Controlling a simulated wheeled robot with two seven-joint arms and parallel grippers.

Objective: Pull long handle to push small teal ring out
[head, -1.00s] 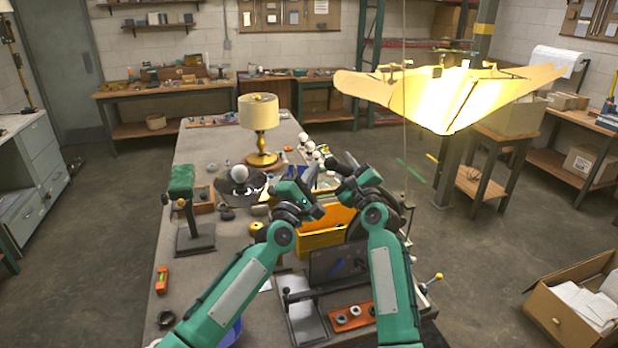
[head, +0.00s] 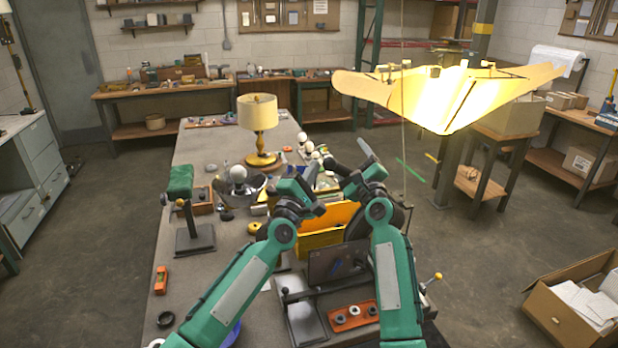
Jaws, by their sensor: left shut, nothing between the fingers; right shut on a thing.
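I cannot make out the small teal ring in the head view. A thin rod with a yellow ball end (head: 437,277) sticks out at the right edge of the bench; I cannot tell whether it is the long handle. My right gripper (head: 364,158) is above and behind the bin, close to the left one. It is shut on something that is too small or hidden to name.
A yellow bin (head: 322,239) stands below my grippers. Nearer are a dark upright panel (head: 335,262) and an orange plate with several rings (head: 352,316). A lit lamp (head: 259,112), a green-topped stand (head: 181,181) and a bulb over a dark dish (head: 238,174) stand further left. A large glowing shade (head: 445,95) hangs at right.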

